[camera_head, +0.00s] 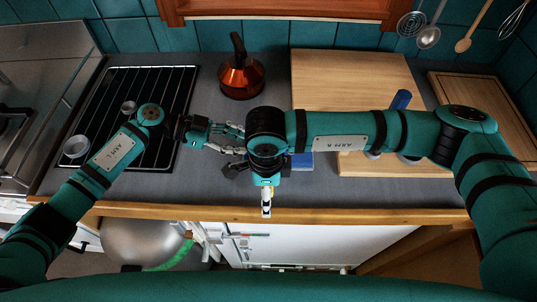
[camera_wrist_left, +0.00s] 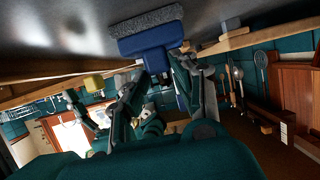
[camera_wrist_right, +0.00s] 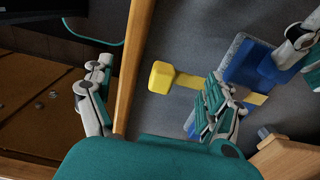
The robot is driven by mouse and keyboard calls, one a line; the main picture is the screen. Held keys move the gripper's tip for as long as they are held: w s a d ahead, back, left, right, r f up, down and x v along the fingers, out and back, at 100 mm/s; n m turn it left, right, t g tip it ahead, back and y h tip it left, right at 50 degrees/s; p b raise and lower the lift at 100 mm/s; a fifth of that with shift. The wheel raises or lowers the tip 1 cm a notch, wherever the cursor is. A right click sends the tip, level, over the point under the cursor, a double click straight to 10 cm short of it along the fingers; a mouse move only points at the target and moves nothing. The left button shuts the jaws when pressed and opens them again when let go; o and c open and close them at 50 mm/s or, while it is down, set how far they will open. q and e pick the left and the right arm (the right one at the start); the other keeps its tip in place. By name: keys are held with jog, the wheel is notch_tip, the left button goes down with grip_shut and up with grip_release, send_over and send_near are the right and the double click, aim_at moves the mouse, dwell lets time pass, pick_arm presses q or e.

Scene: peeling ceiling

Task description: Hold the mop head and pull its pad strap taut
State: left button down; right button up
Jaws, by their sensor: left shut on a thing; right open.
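The mop head (camera_wrist_left: 150,40) is a blue block with a grey pad, on the grey counter. My left gripper (camera_wrist_left: 160,74) is shut on its blue stem; the left hand also shows in the head view (camera_head: 238,141). In the right wrist view the mop head (camera_wrist_right: 248,66) lies right of centre. A yellow strap (camera_wrist_right: 184,84) leads from it to a chunky yellow tab (camera_wrist_right: 162,77) near the counter's wooden front edge. My right gripper (camera_wrist_right: 160,72) is open, its fingers either side of the tab in that view; contact cannot be told. My right arm hides most of the mop head in the head view.
A black hob grate (camera_head: 110,95) with small white cups is at the left. A copper kettle (camera_head: 240,80) stands at the back. A pale wooden board (camera_head: 345,75) lies right of centre, with a blue upright object (camera_head: 402,98). The wooden counter edge (camera_head: 340,214) runs along the front.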

jog(key=shift+r, duration=3.5)
